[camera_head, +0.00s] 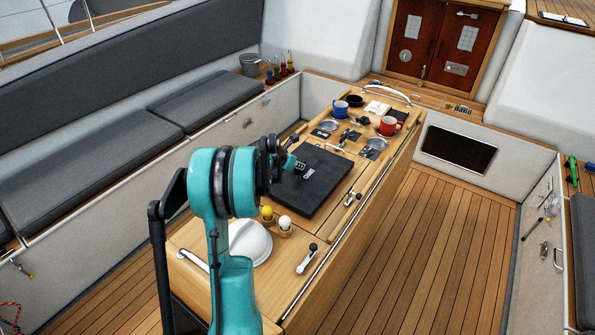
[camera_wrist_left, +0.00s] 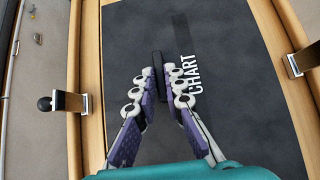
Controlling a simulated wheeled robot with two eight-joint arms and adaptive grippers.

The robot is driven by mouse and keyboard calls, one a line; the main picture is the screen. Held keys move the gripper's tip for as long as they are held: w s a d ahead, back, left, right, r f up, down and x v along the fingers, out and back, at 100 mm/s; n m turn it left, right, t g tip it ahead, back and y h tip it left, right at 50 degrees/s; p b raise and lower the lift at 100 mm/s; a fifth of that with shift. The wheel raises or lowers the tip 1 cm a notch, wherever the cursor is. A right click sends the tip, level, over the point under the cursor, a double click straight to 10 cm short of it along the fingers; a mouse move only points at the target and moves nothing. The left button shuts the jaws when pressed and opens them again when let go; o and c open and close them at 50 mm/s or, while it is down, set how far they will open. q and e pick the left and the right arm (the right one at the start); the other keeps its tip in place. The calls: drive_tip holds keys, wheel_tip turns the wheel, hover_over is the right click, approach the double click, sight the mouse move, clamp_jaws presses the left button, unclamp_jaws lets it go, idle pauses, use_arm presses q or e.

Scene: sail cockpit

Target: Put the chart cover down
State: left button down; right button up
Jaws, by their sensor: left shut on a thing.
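The chart cover (camera_head: 322,187) is a flat black panel with white CHART lettering. In the head view it lies level over the middle of the wooden cockpit table, and I cannot tell whether it is fully seated. My left gripper (camera_head: 296,166) reaches over its left part from above. In the left wrist view the cover (camera_wrist_left: 240,100) fills most of the picture, and the purple-and-grey fingers of the gripper (camera_wrist_left: 160,80) are closed on its dark upright handle (camera_wrist_left: 158,65). My right gripper is not in view.
Two latches with black knobs (camera_wrist_left: 62,102) (camera_wrist_left: 302,60) flank the cover. A blue mug (camera_head: 341,108) and a red mug (camera_head: 388,126) stand toward the table's far end. The right-hand floor is clear.

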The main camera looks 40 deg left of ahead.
use_arm(q)
wheel_tip(320, 180, down, 2)
drive_tip(key=shift+f, duration=0.25)
drive_tip(key=shift+r, duration=0.1)
drive_tip(key=c, duration=1.6)
unclamp_jaws()
drive_tip(key=shift+r, duration=0.1)
